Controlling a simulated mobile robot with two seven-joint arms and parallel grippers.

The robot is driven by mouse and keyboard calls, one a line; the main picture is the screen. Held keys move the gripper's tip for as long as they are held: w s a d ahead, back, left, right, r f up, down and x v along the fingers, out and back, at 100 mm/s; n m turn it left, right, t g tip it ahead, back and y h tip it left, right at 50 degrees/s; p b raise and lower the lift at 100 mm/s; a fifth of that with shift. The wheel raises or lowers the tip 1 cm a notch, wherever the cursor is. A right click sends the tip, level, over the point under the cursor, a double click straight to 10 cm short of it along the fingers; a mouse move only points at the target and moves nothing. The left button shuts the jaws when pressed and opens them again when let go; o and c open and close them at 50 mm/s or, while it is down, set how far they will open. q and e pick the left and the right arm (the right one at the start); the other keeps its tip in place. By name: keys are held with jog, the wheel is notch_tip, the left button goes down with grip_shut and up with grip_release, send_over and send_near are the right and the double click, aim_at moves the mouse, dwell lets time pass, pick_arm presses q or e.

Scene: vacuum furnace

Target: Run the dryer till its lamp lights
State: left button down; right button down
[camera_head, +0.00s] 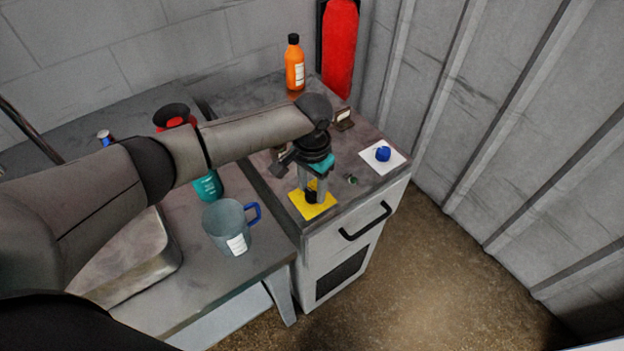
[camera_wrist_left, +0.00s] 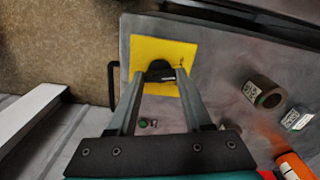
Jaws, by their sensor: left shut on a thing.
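A grey cabinet (camera_head: 350,238) with a black handle (camera_head: 366,222) stands in the corner; I take it to be the dryer. On its top is a yellow plate (camera_head: 325,209) with a black knob (camera_head: 311,197). The plate (camera_wrist_left: 172,54) and knob (camera_wrist_left: 160,70) also show in the left wrist view. My left gripper (camera_head: 313,192) points down, its fingers on either side of the knob, shut on it. Beside the plate is a small dark green fitting (camera_head: 352,179), perhaps the lamp; I cannot tell whether it is lit. My right gripper is out of view.
A blue knob (camera_head: 383,153) sits on a white plate at right. An orange bottle (camera_head: 295,66) stands at the back. A brown cylinder (camera_wrist_left: 265,91) lies near the gripper. A grey mug (camera_head: 226,226) and teal bottle (camera_head: 207,187) stand on the left bench.

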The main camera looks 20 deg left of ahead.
aim_at(312, 192)
pick_arm(q)
jog(key=m+p, duration=0.2)
jog(key=m, duration=0.1)
jog(key=shift+r+m, duration=0.15)
jog(key=shift+m, duration=0.25)
jog(key=shift+m+p, duration=0.7)
jog(key=shift+m, duration=0.5)
jog(key=shift+m+p, duration=0.35)
jog(key=shift+m, duration=0.85)
jog(key=shift+c, duration=1.6)
grip_release()
notch_tip(312, 192, up, 15)
jog(key=p, duration=0.1)
jog(key=shift+p, duration=0.4)
